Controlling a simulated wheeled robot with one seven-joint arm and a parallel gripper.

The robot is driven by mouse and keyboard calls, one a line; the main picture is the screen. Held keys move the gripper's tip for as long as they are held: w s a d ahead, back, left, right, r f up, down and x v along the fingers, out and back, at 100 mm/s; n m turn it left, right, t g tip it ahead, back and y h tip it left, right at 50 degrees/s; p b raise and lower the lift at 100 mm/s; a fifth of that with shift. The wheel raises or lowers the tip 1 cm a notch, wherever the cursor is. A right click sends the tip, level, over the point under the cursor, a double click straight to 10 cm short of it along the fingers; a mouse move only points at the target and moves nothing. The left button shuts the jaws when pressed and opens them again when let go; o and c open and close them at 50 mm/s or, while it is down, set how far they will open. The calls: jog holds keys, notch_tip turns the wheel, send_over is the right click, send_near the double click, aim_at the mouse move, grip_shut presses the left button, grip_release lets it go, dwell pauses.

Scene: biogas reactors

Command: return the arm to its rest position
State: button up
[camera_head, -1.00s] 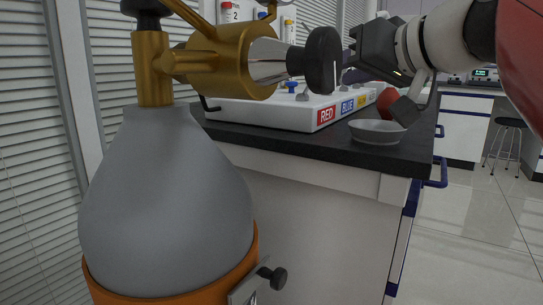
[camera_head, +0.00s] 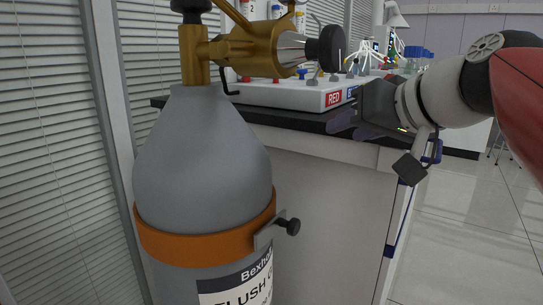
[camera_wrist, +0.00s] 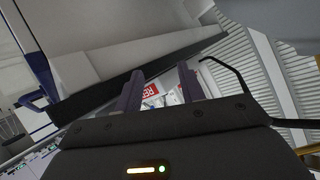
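My gripper (camera_head: 346,126) is in front of the dark bench top at the right of the head view, with my arm coming in from the right. In the wrist view, the two purple fingers of my gripper (camera_wrist: 160,84) stand apart with nothing held between them. A white base with a RED label (camera_head: 334,98) lies on the bench behind the gripper. The RED label (camera_wrist: 150,90) also shows between the fingers in the wrist view, beyond them. The gripper hides part of the bench edge.
A grey gas cylinder (camera_head: 203,150) with an orange band and a brass valve (camera_head: 250,50) stands close at the left. The black-topped bench (camera_head: 290,118) with a white front fills the middle. Open tiled floor (camera_head: 460,230) lies at the right.

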jog(key=s+d+f+g+h, duration=0.15)
jog(key=s+f, duration=0.35)
jog(key=f, duration=0.6)
jog(key=s+f+m+g+h, duration=0.1)
jog(key=s+f+g+h, duration=0.3)
jog(key=f, duration=0.7)
jog(key=s+d+f+h, duration=0.1)
jog(key=s+f, duration=0.5)
jog(key=f, duration=0.4)
notch_tip(320, 180, up, 13)
jog(key=p, duration=1.3)
jog(key=shift+w+d+r, duration=0.15)
jog(key=shift+y, duration=0.25)
